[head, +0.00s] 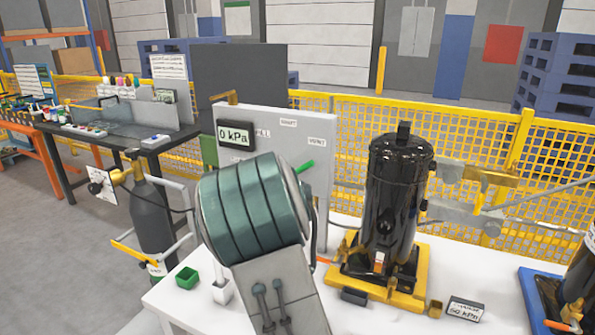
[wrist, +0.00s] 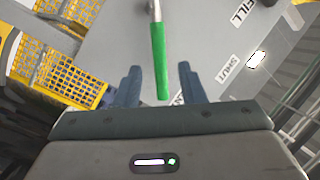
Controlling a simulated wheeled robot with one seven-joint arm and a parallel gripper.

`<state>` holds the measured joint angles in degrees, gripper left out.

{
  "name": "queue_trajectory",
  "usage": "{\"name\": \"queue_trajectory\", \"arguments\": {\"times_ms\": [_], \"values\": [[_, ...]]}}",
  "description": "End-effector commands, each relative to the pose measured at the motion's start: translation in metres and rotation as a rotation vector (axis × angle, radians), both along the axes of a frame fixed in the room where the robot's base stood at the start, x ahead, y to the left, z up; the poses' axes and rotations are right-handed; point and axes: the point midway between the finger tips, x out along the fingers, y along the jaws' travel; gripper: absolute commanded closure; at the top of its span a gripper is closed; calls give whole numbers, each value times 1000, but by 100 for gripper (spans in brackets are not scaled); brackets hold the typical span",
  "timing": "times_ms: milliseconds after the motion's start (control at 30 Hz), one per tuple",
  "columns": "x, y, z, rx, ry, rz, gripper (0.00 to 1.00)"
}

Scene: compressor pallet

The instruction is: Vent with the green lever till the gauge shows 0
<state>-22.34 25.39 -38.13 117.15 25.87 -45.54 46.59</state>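The gauge (head: 236,134) on the grey panel (head: 300,113) reads 0 kPa in the head view. The green lever (head: 304,167) sticks out to the right on that panel, its tip below the VENT label (head: 317,142). In the wrist view the green lever (wrist: 159,62) lies between the two fingers of my gripper (wrist: 160,70). The fingers are apart, with a gap on each side of the lever, so my gripper is open. My arm hides the gripper and part of the panel in the head view.
A black compressor (head: 397,195) stands on a yellow pallet (head: 408,298) right of the panel. A dark gas cylinder (head: 152,220) stands left of the table.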

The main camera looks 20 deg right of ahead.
Motion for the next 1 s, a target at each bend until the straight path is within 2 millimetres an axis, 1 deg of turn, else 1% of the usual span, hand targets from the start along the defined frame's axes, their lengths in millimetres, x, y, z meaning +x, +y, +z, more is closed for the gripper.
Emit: {"name": "queue_trajectory", "arguments": {"times_ms": [100,333,500,800,833,933,967,1000], "values": [[18,-12,1,-2,2,-1,64],[43,-27,1,-3,2,0,64],[51,-32,0,0,1,-1,64],[53,-33,0,1,1,0,64],[53,-33,0,1,1,0,66],[53,-33,0,1,1,0,94],[53,-33,0,0,1,1,100],[53,-33,0,0,1,1,100]]}}
